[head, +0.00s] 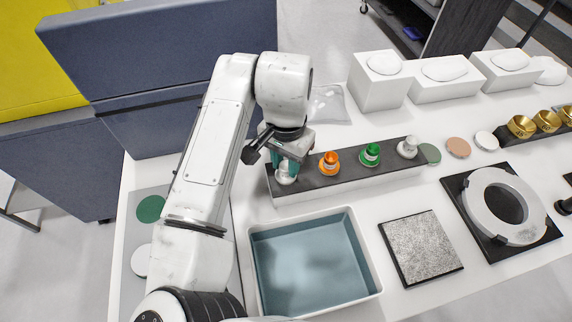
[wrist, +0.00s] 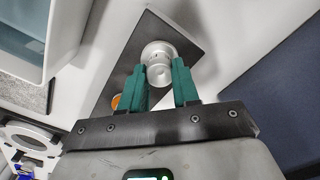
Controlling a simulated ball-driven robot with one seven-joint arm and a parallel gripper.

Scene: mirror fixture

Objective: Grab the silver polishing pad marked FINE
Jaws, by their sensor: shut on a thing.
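A silver polishing pad (head: 285,180) with a round base and a knob stands at the left end of the dark-topped rack (head: 345,176). My gripper (head: 286,164) is over it from above, its green fingers shut on the knob. In the wrist view the silver pad (wrist: 158,54) shows between and beyond the fingertips (wrist: 162,82). The pad appears to be still at the rack top; I cannot tell whether it touches. No FINE marking can be read. Another silver-white pad (head: 408,147) stands at the rack's right end.
An orange pad (head: 329,164) stands close right of my gripper, then a green pad (head: 370,154). A blue-lined tray (head: 310,265) is in front. A speckled plate (head: 420,246) and a ring fixture (head: 501,207) lie to the right. White boxes (head: 378,82) stand behind.

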